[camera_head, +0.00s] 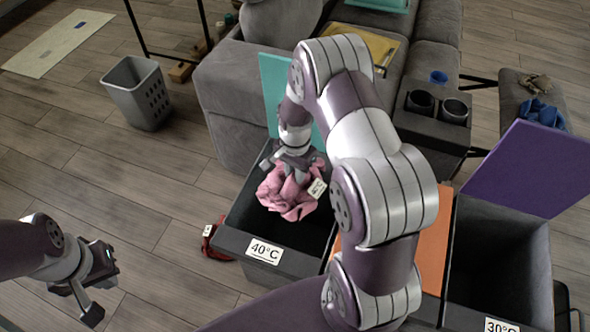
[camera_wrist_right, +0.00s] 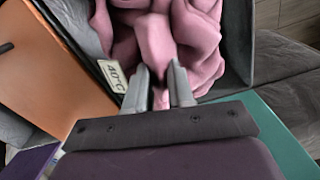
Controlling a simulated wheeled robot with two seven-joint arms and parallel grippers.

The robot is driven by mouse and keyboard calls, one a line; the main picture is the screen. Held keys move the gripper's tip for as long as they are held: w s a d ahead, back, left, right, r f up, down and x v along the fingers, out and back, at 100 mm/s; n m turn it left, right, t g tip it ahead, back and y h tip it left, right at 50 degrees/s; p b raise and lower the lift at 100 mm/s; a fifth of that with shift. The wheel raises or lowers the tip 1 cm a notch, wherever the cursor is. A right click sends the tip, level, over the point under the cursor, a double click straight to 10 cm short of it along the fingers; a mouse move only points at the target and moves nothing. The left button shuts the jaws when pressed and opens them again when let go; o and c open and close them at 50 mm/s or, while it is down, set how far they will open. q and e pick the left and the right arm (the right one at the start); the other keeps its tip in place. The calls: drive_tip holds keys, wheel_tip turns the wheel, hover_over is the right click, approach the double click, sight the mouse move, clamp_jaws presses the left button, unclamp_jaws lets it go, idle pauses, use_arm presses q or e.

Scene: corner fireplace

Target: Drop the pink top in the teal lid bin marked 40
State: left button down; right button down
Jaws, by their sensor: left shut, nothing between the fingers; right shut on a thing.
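The pink top (camera_head: 288,193) is a crumpled cloth with a white tag, hanging over the open bin marked 40 (camera_head: 228,238). The bin is dark inside, and its teal lid (camera_head: 272,84) stands raised at the back. My right gripper (camera_head: 289,165) is shut on the pink top. The right wrist view shows the cloth (camera_wrist_right: 165,40) pinched between the fingers (camera_wrist_right: 160,92), its tag reading 40°C. Whether the cloth touches the bin's inside I cannot tell. My left gripper (camera_head: 93,299) is shut and empty, low at the left above the floor.
An orange lid (camera_head: 432,240) covers the middle bin, partly behind my right arm. The bin marked 30 (camera_head: 497,262) is open at the right, its purple lid (camera_head: 528,168) raised. A grey basket (camera_head: 137,92) stands on the floor; a red item (camera_head: 213,240) lies beside the 40 bin.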

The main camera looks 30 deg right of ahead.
drive_tip(key=shift+r, duration=0.1)
drive_tip(key=c, duration=0.9)
unclamp_jaws()
wheel_tip(320, 180, up, 13)
drive_tip(key=p, duration=0.2)
drive_tip(key=shift+f, duration=0.2)
